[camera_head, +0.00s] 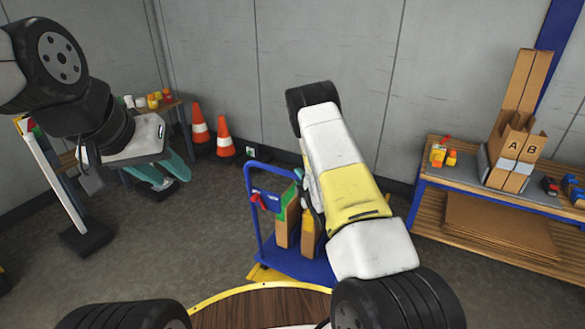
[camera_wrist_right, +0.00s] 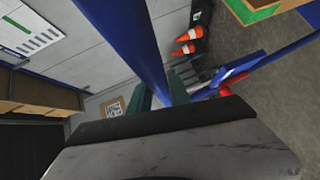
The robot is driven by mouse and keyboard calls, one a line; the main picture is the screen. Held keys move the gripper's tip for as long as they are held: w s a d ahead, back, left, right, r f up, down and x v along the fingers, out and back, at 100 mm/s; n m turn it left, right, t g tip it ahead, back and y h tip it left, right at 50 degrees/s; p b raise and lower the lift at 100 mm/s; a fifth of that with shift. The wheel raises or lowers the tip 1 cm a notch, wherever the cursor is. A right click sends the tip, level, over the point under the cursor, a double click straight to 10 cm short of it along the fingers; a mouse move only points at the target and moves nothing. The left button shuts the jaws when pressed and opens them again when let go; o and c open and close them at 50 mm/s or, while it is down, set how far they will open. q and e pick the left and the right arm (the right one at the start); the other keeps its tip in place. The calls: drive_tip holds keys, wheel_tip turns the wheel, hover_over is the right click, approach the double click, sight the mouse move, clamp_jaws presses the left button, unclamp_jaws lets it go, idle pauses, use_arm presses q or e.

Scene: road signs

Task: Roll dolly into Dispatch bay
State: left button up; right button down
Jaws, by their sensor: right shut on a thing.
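The blue dolly (camera_head: 297,262) stands on the floor ahead, with an upright blue tube handle (camera_head: 249,215) and cardboard boxes (camera_head: 289,220) on its deck. My right arm covers its right side in the head view. In the right wrist view my right gripper (camera_wrist_right: 164,93) has its dark green fingers shut around a blue bar (camera_wrist_right: 143,35), which looks like the dolly's handle. No Dispatch bay marking can be read; yellow floor tape (camera_head: 262,273) shows beside the dolly.
Orange cones (camera_head: 224,138) stand by the back wall. A small table (camera_head: 172,103) with jars is at the left. A yellow-rimmed round wooden surface (camera_head: 250,308) is in front. Floor left of the dolly is clear.

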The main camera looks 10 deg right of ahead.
drive_tip(key=c, duration=1.2)
unclamp_jaws()
drive_tip(key=v, duration=0.8)
